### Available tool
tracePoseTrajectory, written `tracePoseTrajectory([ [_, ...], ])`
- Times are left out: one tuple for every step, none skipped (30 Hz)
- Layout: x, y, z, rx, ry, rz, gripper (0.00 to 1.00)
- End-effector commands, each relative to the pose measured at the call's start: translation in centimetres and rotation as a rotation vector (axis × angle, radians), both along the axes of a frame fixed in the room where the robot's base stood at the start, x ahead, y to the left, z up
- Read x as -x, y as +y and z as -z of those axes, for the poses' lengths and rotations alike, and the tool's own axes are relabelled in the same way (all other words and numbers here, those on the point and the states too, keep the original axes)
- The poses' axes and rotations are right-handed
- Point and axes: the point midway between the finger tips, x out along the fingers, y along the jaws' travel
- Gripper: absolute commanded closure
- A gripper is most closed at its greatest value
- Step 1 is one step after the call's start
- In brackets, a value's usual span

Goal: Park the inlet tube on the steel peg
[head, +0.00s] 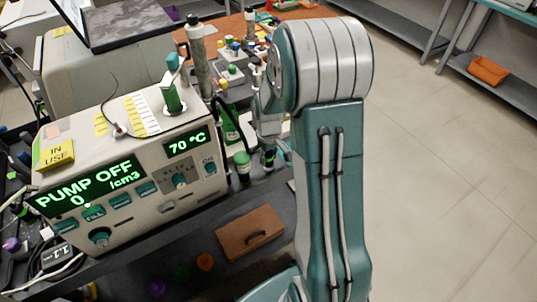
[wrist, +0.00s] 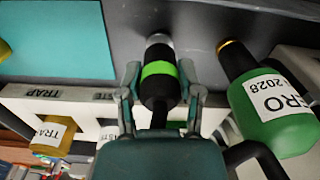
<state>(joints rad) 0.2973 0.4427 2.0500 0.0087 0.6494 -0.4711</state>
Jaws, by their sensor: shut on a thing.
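In the wrist view my gripper (wrist: 160,76) is shut on a black cylindrical piece with a bright green band (wrist: 159,88), which looks like the inlet tube's end. One finger lies on each side of it. A short silvery part (wrist: 159,40) shows at its far end; I cannot tell whether this is the tube's own tip or the steel peg. In the head view my gripper (head: 268,142) is partly hidden by my arm, right of the classifier (head: 140,165). The classifier's display reads PUMP OFF and 70 °C. No separate steel peg can be made out.
A green bottle (wrist: 268,105) labelled ERO 2028 stands close right of my gripper in the wrist view, with a black hose (wrist: 255,155) below. A yellow bottle (wrist: 55,136) sits in a white TRAP rack (wrist: 85,108). A brown box (head: 249,232) lies before the classifier.

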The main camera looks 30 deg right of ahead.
Motion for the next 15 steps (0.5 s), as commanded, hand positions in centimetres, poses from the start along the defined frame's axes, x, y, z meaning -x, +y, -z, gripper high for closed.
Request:
tracePoseTrajectory([
  [0.0, 0.0, 0.1, 0.0, 0.001, 0.0, 1.0],
  [0.0, 0.0, 0.2, 0.0, 0.001, 0.0, 1.0],
  [0.0, 0.0, 0.3, 0.0, 0.001, 0.0, 1.0],
  [0.0, 0.0, 0.3, 0.0, 0.001, 0.0, 1.0],
  [0.0, 0.0, 0.4, 0.0, 0.001, 0.0, 1.0],
  [0.0, 0.0, 0.5, 0.0, 0.001, 0.0, 1.0],
  [0.0, 0.0, 0.5, 0.0, 0.001, 0.0, 1.0],
  [0.0, 0.0, 0.6, 0.0, 0.001, 0.0, 1.0],
  [0.0, 0.0, 0.7, 0.0, 0.001, 0.0, 1.0],
  [0.0, 0.0, 0.8, 0.0, 0.0, 0.0, 1.0],
  [0.0, 0.0, 0.8, 0.0, 0.0, 0.0, 1.0],
  [0.0, 0.0, 0.9, 0.0, 0.0, 0.0, 1.0],
  [0.0, 0.0, 1.0, 0.0, 0.0, 0.0, 1.0],
  [0.0, 0.0, 1.1, 0.0, 0.0, 0.0, 1.0],
  [0.0, 0.0, 1.1, 0.0, 0.0, 0.0, 1.0],
])
